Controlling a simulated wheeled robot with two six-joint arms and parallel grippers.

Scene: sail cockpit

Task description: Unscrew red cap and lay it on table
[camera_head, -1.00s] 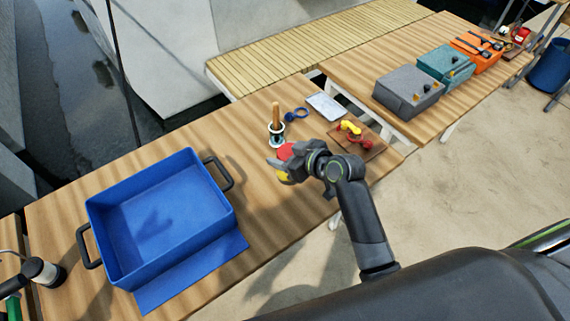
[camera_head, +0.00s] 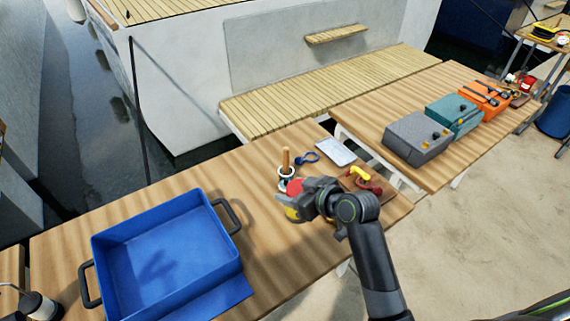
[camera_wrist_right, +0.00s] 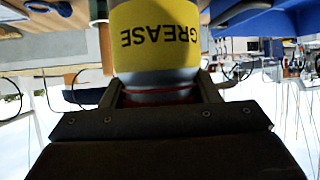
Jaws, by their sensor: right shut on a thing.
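The red cap (camera_head: 294,187) sits on top of a container with a yellow label reading GREASE (camera_wrist_right: 158,38). The yellow also shows below the cap in the head view (camera_head: 291,214). My right gripper (camera_head: 296,198) reaches in from the right side. In the right wrist view, its two fingers (camera_wrist_right: 160,94) flank a red band at the cap, and it is shut on the cap. Most of the cap's side is hidden behind the fingers. The container stands at the near part of the wooden table (camera_head: 262,228). My left gripper is not in view.
A blue bin (camera_head: 110,232) with black handles is on the left. Yellow and red items lie on a brown board (camera_head: 350,186) to the right.

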